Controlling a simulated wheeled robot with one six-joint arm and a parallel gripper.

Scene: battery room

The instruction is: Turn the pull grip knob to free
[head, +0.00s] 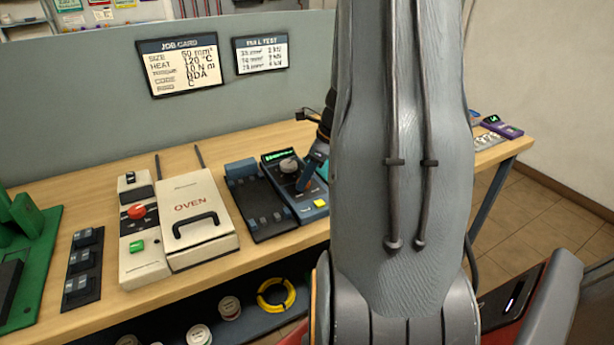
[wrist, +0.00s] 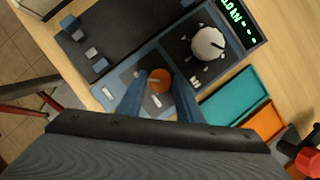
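An orange round knob (wrist: 160,80) with a pale pointer mark sits on the dark panel of a blue-grey unit (wrist: 126,73); I take it as the pull grip knob. A larger white knob (wrist: 208,43) is on the same unit beside a green-lit display (wrist: 236,20). My gripper (wrist: 160,77) has its two blue fingers on either side of the orange knob, with small gaps visible. In the head view the gripper (head: 312,170) is over the unit (head: 284,168), and the orange knob is mostly hidden. The panel lettering is too small to read.
A dark block tray (head: 258,205) and the oven (head: 198,215) stand left of the unit. A teal and an orange tray (wrist: 264,122) lie beside it in the wrist view. A yellow button (head: 320,203) is near the unit's front.

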